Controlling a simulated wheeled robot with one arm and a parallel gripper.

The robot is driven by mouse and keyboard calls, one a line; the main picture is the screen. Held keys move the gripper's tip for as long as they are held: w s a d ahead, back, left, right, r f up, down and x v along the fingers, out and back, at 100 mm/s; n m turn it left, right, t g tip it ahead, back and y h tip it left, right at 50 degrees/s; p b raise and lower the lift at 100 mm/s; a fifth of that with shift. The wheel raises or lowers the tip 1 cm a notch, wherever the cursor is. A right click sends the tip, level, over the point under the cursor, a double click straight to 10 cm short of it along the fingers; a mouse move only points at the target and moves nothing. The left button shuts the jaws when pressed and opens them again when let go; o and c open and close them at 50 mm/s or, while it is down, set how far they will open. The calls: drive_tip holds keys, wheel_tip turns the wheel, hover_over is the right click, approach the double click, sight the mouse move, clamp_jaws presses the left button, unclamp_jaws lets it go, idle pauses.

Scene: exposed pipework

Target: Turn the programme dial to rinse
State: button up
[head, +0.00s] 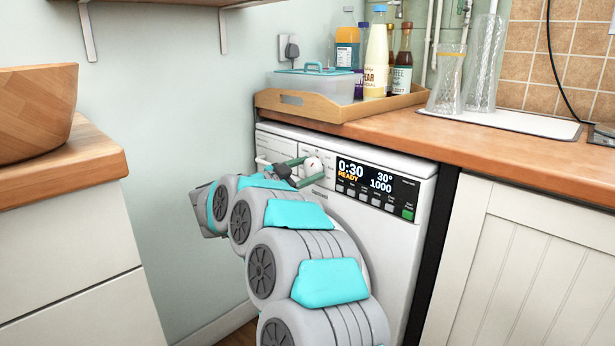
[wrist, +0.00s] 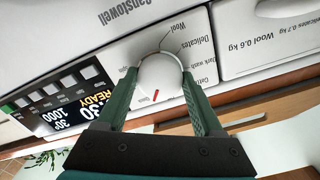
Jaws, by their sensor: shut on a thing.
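The programme dial (wrist: 160,76) is a round white knob with a red mark on its rim, on the front panel of a white washing machine (head: 390,235). In the wrist view the red mark is at the lower edge of the dial, toward my gripper's palm. The labels Wool, Delicates and Dark wash show around it; I cannot read a rinse label. My gripper (wrist: 159,78) has its two green fingers on opposite sides of the dial, shut on it. In the head view the dial (head: 313,165) shows between the green fingers (head: 304,168).
The display (head: 378,184) reads 0:30, READY, 30° and 1000, with buttons below. The detergent drawer (wrist: 265,35) is beside the dial. A wooden worktop (head: 470,150) overhangs the panel, carrying a tray (head: 335,112) with bottles. A wall stands at left.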

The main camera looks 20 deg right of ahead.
drive_tip(key=m+b, duration=0.1)
drive_tip(key=m, duration=0.1)
drive_tip(key=m+b, duration=0.2)
drive_tip(key=shift+f+m, duration=0.2)
drive_tip(key=shift+m, duration=0.1)
drive_tip(key=shift+r+m+b, duration=0.1)
drive_tip(key=shift+m+b, duration=1.4)
drive_tip(key=shift+m, duration=0.2)
drive_tip(key=shift+r+m, duration=0.1)
drive_tip(key=shift+m, duration=0.2)
drive_tip(key=o, duration=1.4)
drive_tip(key=v, duration=0.7)
drive_tip(key=shift+s+a, duration=0.1)
drive_tip(key=shift+a, duration=0.25)
